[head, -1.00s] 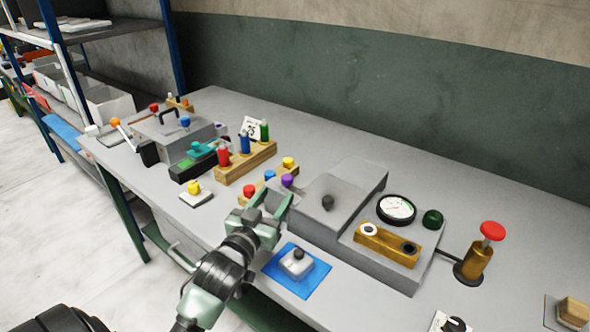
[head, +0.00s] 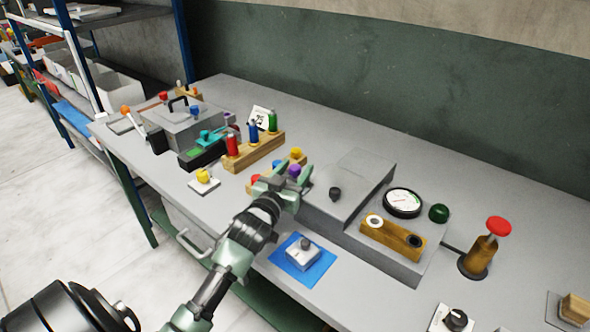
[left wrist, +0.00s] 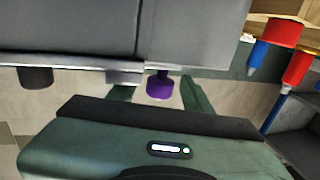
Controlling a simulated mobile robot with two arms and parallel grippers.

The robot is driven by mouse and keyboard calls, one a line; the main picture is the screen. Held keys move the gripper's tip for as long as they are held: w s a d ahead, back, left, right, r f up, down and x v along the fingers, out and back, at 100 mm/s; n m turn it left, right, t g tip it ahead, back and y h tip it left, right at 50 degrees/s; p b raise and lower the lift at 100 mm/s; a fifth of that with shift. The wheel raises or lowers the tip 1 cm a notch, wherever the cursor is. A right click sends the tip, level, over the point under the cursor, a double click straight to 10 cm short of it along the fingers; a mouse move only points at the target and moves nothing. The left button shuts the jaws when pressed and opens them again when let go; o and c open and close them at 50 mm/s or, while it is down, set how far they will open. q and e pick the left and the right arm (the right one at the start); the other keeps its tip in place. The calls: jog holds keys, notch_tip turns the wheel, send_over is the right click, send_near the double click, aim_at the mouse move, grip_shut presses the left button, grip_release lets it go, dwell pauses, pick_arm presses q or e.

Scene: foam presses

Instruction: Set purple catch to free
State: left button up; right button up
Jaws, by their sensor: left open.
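The purple catch (head: 294,171) is a small purple knob at the left side of the grey press housing (head: 345,195). In the left wrist view the purple knob (left wrist: 160,88) hangs below a grey edge and shows between my two fingers. My left gripper (head: 286,180) is open, with its fingers close around the knob on either side. Whether a finger touches it cannot be told. My right gripper is not in view.
Red, blue and yellow knobs (head: 296,153) stand close by on a wooden block. A grey box with a black knob on a blue mat (head: 290,274) lies in front. A gauge (head: 403,203) and a red plunger (head: 498,226) are to the right.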

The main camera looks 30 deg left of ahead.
pick_arm(q)
grip_shut()
dwell(1.3)
